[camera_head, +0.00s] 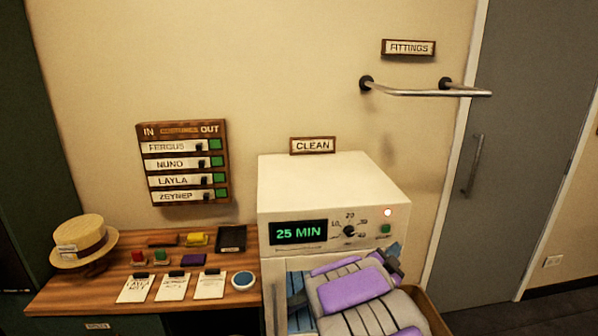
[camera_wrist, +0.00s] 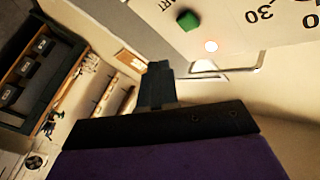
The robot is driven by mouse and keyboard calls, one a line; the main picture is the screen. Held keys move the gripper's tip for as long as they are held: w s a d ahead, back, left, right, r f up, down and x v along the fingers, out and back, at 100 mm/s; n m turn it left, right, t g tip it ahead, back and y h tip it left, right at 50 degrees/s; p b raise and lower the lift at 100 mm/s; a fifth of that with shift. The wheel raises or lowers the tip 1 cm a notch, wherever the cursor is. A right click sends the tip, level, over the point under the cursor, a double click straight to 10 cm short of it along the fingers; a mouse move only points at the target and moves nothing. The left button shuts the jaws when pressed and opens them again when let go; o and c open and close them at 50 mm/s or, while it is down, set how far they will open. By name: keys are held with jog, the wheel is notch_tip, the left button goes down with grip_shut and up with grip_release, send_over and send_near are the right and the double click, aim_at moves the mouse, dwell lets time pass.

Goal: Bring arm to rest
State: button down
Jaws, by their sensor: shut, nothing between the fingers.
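My arm, in purple and grey, is folded at the bottom of the head view, in front of the white machine (camera_head: 335,180). My gripper (camera_head: 391,262) is a small dark shape at the arm's upper right, below the machine's green button. In the wrist view my gripper (camera_wrist: 158,85) shows as dark fingers closed together, with nothing held. The machine's green button (camera_wrist: 188,20) and lit lamp (camera_wrist: 211,46) are beyond it there. The display (camera_head: 298,232) reads 25 MIN. My arm hides much of the machine's lower front.
A wooden counter (camera_head: 50,292) at left holds a straw hat (camera_head: 82,240), tags and small coloured items. An IN/OUT board (camera_head: 184,163) hangs above. A metal rail (camera_head: 420,93) juts from the wall near a grey door (camera_head: 510,150). A brown-rimmed container (camera_head: 432,312) is at lower right.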

jog(key=s+a+f+n+g+y, duration=0.3)
jog(key=s+a+n+g+y, duration=0.4)
jog(key=s+a+y, duration=0.7)
jog(key=s+a+n+g, duration=0.1)
jog(key=s+n+g, duration=0.1)
jog(key=s, duration=0.9)
jog(key=s+a+n+g+h, duration=0.1)
jog(key=s+n+g, duration=0.2)
jog(key=s, duration=0.8)
jog(key=s+a+r+n+g, duration=0.1)
jog(key=s+n+g, duration=0.2)
jog(key=s, duration=0.9)
jog(key=shift+a+g+h, duration=0.3)
jog(key=shift+g, duration=0.2)
